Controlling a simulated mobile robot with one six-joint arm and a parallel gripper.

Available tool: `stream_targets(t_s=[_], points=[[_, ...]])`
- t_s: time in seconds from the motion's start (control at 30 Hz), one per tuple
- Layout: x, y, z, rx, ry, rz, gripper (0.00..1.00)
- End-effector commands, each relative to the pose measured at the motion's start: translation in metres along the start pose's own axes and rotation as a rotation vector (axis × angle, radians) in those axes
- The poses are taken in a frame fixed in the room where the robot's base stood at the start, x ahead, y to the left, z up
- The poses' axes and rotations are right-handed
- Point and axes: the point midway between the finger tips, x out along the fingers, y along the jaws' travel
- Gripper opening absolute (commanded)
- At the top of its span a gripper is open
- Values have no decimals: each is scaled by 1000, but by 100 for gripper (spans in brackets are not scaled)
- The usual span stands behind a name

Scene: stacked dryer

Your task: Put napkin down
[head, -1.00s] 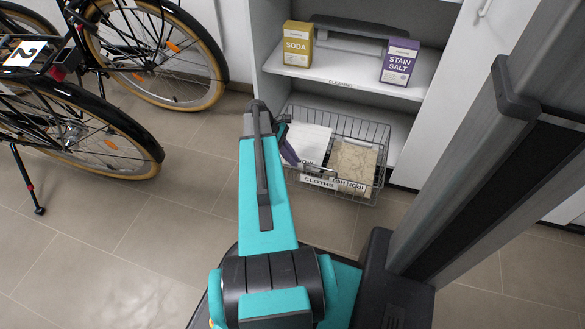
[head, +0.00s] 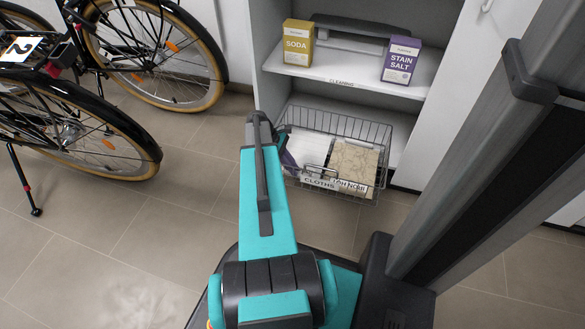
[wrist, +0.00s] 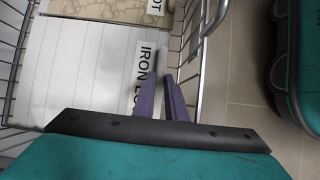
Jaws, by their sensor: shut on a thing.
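A white folded napkin (head: 309,143) lies in the left part of a wire basket (head: 367,130) marked CLOTHS. The wrist view shows it large, with faint stripes and a printed edge starting "IRON" (wrist: 84,66). My gripper (wrist: 163,82) has purple fingers, close together at the napkin's printed edge, inside the basket wall. It is shut on the napkin. The arm hides part of the basket's left side in the head view, and the grip itself is partly hidden.
A beige patterned cloth (head: 354,160) lies right of the napkin in the basket. On the shelf above stand a SODA box (head: 297,46) and a STAIN SALT box (head: 400,63). A bicycle (head: 75,125) stands at left. Floor (head: 165,220) between is clear.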

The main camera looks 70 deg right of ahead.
Motion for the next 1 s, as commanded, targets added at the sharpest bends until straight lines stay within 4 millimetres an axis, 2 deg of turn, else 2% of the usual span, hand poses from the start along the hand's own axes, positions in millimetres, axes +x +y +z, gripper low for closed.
stream_targets(t_s=[0.73, 0.77, 0.8, 1.0], points=[[10, 0, -6, 0, 0, 0, 0], [10, 0, -6, 0, 0, 0, 17], [10, 0, -6, 0, 0, 0, 19], [10, 0, -6, 0, 0, 0, 19]])
